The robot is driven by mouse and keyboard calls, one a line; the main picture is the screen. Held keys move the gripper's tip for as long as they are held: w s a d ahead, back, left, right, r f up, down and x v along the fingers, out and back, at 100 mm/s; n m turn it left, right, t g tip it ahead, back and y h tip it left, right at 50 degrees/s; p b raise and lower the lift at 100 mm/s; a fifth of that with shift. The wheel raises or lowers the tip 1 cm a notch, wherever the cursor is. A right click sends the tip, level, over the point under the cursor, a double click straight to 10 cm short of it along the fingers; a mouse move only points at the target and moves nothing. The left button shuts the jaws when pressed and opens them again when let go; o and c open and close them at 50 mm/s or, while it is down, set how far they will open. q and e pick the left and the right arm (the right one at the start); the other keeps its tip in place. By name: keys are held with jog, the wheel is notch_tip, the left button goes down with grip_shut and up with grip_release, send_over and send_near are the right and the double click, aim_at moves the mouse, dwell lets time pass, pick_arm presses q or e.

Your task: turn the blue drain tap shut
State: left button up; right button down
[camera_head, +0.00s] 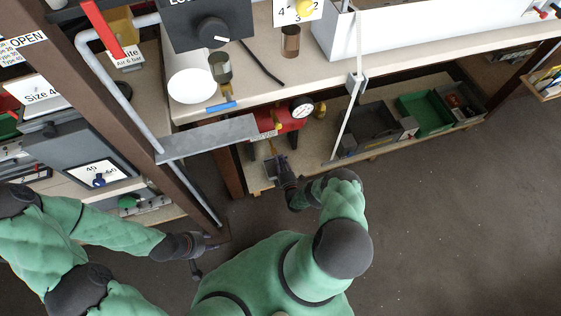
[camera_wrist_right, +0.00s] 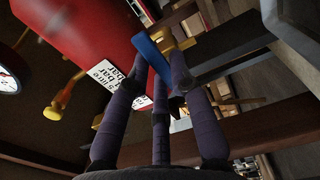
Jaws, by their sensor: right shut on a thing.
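The blue drain tap (camera_wrist_right: 151,53) shows in the right wrist view as a flat blue handle beside a brass fitting (camera_wrist_right: 168,42), under the red air tank (camera_wrist_right: 85,32). My right gripper (camera_wrist_right: 158,68) has its dark fingers around the blue handle and is shut on it. In the head view the right gripper (camera_head: 278,165) reaches in below the red tank (camera_head: 285,122); I cannot make out the tap there. My left gripper (camera_head: 205,245) hangs low by the brown post, away from the tank; its fingers are too small to read.
A grey metal strip (camera_head: 208,138) juts out above the right gripper's left side. A brown post (camera_head: 130,110) and pipe stand at the left. Grey and green bins (camera_head: 425,112) sit on the lower shelf to the right. The floor (camera_head: 440,220) at right is clear.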

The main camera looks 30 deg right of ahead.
jog(key=shift+s+a, duration=0.1)
dwell(0.4)
jog(key=c, duration=1.1)
grip_release()
jog(key=v, duration=1.2)
